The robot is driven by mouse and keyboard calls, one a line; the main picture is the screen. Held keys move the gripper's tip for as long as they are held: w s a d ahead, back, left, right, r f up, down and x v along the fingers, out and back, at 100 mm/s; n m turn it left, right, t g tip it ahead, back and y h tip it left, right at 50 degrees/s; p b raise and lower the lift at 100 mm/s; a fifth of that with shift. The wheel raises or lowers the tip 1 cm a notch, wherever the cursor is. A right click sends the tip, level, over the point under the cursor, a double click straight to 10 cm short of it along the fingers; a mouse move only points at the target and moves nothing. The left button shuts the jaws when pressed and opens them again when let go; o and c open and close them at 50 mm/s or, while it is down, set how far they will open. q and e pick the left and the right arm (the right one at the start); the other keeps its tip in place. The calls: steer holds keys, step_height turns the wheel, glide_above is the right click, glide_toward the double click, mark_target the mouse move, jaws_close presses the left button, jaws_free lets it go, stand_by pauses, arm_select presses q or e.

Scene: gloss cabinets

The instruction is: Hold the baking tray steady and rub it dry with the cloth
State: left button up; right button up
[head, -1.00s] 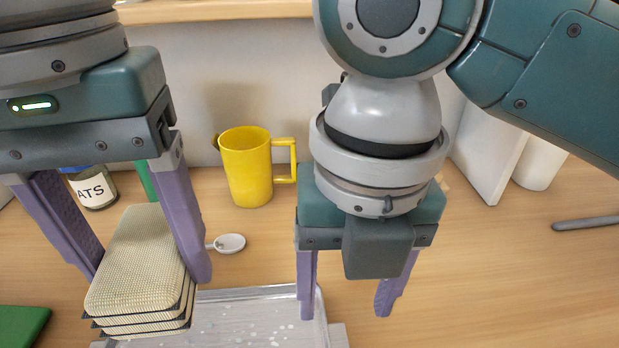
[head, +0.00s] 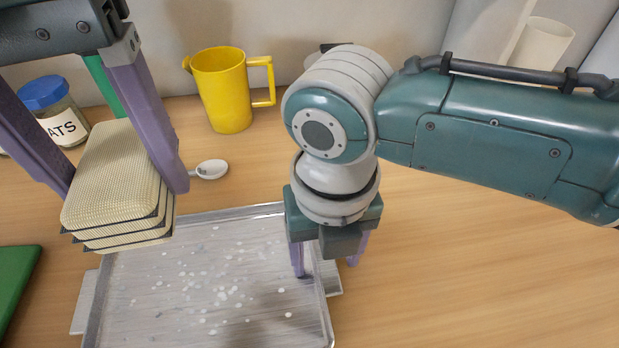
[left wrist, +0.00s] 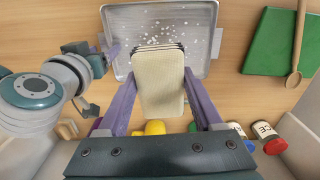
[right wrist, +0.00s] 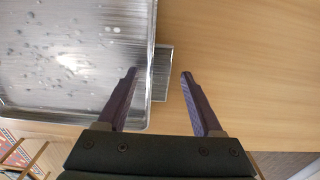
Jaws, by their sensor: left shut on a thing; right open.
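The baking tray (head: 190,262) is a shallow metal tray on the counter with many pale drops on its floor. It also shows in the left wrist view (left wrist: 120,20) and the right wrist view (right wrist: 70,105). The folded cream cloth (head: 115,180) is a thick layered pad. My left gripper (head: 125,190) is shut on it and holds it over the tray's far left part. My right gripper (head: 327,265) is open at the tray's right rim. In the right wrist view its fingers (right wrist: 158,75) stand either side of the rim and side handle (right wrist: 162,75); contact is unclear.
A yellow jug (head: 222,90) and a white spoon (head: 210,169) are behind the tray. A labelled jar with a blue lid (head: 52,108) stands at the back left. A green board (head: 15,285) lies left of the tray. The counter right of the tray is clear.

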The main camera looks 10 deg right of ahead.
steer(key=shift+c, duration=0.4)
jaws_close()
stand_by(0.4)
arm_select(q)
steer(key=shift+w+f+m, duration=0.1)
steer(key=shift+f+m, duration=0.3)
steer(key=shift+m, duration=0.3)
step_height(320, 180, down, 8)
steer(key=m, duration=1.7)
glide_above(203, 289)
steer(key=shift+f, duration=3.15)
